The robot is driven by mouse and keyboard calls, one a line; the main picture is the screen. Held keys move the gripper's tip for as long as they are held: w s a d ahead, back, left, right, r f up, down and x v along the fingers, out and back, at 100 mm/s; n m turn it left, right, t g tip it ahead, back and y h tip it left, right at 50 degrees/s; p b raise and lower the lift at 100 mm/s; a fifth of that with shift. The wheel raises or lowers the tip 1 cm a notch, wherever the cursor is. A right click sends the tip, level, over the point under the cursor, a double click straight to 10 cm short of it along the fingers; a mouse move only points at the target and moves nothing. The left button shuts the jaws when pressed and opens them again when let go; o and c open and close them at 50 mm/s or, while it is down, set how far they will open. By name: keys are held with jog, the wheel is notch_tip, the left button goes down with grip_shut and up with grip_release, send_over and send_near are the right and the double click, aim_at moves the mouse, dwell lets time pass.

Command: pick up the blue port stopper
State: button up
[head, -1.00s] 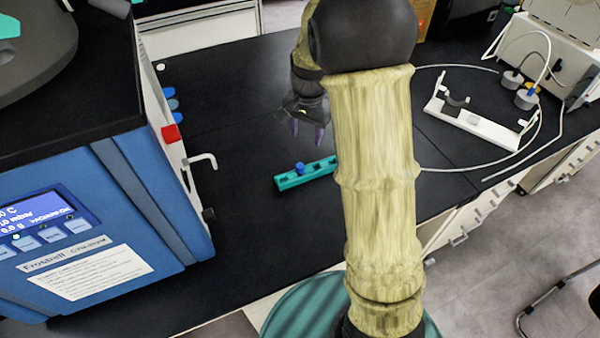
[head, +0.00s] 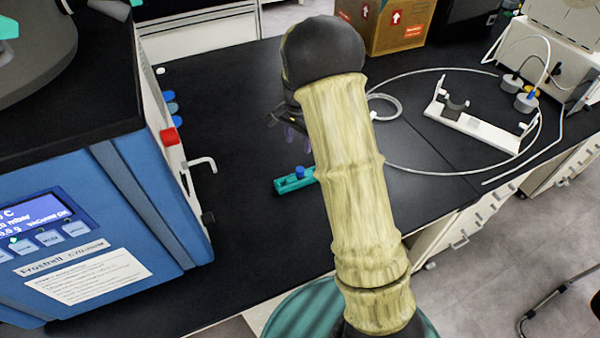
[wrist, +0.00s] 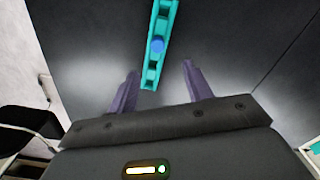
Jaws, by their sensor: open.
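The blue port stopper (head: 300,171) sits upright in a teal rack (head: 291,184) on the black bench, left of my arm. In the wrist view the stopper (wrist: 157,45) shows in the teal rack (wrist: 151,76), whose near end lies between the lines of my fingers. My gripper (wrist: 160,82) is open and empty, with its two purple fingers on either side of the rack's near end and the stopper beyond the fingertips. In the head view my gripper (head: 296,140) is partly hidden by my arm, just behind the rack. My arm also hides the rack's right part.
A blue freeze dryer (head: 110,215) with a white-handled valve (head: 200,162) stands at the left. A white stand (head: 470,128) and looped tubing (head: 388,106) lie to the right. A cardboard box (head: 397,28) stands at the back. The bench between dryer and rack is clear.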

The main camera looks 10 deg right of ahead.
send_over(300, 169)
jog(key=f, duration=0.7)
jog(key=shift+w+a+f+p, duration=0.1)
jog(key=shift+w+f+p, duration=0.15)
jog(key=shift+p, duration=0.15)
jog(key=shift+f, duration=0.1)
jog(key=f+p, duration=0.1)
jog(key=f, duration=0.4)
jog(key=shift+s, duration=0.2)
jog(key=shift+c, duration=0.4)
grip_shut()
